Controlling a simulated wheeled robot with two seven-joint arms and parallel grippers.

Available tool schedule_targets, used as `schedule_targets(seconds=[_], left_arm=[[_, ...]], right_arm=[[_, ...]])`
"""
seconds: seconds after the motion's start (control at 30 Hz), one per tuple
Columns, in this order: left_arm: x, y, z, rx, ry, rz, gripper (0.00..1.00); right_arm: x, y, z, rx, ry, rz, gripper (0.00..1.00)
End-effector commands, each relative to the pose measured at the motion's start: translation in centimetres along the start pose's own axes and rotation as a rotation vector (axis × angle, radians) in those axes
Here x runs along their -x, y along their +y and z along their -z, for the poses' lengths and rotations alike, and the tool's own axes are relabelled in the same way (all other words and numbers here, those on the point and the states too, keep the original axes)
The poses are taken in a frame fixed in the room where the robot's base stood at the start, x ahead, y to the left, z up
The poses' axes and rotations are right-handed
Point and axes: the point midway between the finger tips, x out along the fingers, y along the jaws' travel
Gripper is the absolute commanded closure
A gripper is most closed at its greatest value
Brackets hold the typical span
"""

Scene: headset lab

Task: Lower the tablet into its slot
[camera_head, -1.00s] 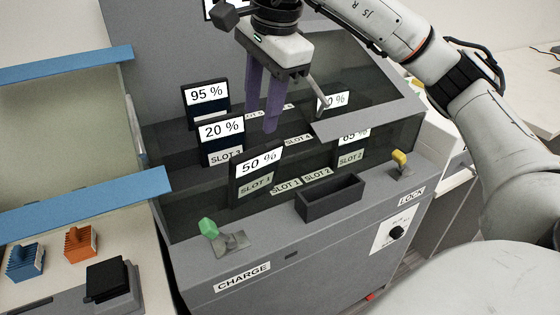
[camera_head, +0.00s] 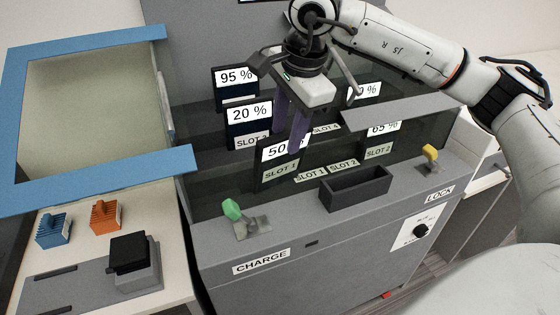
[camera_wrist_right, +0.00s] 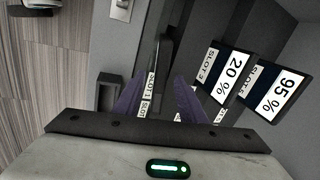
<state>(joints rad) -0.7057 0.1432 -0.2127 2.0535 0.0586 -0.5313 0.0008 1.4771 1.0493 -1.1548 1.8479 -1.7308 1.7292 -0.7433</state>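A tablet reading 50 % (camera_head: 268,156) stands upright in the front row of the grey cabinet, over a SLOT 1 label (camera_head: 281,171). My right gripper (camera_head: 290,138) is above it with its two purple fingers pointing down and apart. One fingertip covers part of its screen's right side; the other finger is farther back. In the right wrist view the fingers (camera_wrist_right: 158,100) are spread, with a thin dark edge (camera_wrist_right: 164,52) between them, probably this tablet edge-on. I cannot tell whether either finger touches it. My left gripper is not in view.
A black open bin (camera_head: 357,189), green lever (camera_head: 232,209) and yellow lever (camera_head: 430,153) are along the front ledge.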

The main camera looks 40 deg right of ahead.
Motion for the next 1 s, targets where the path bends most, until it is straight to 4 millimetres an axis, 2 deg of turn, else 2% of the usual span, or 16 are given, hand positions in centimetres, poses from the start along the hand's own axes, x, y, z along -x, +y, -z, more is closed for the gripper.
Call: schedule_targets(seconds=[0.03,0.2,1.0], left_arm=[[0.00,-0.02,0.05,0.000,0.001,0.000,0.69],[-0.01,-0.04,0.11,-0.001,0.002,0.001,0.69],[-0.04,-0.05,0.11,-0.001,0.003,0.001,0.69]], right_arm=[[0.02,0.00,0.01,0.000,0.000,0.000,0.71],[0.03,0.00,0.01,0.000,0.000,0.000,1.00],[0.07,0.00,-0.01,0.000,0.000,0.000,1.00]])
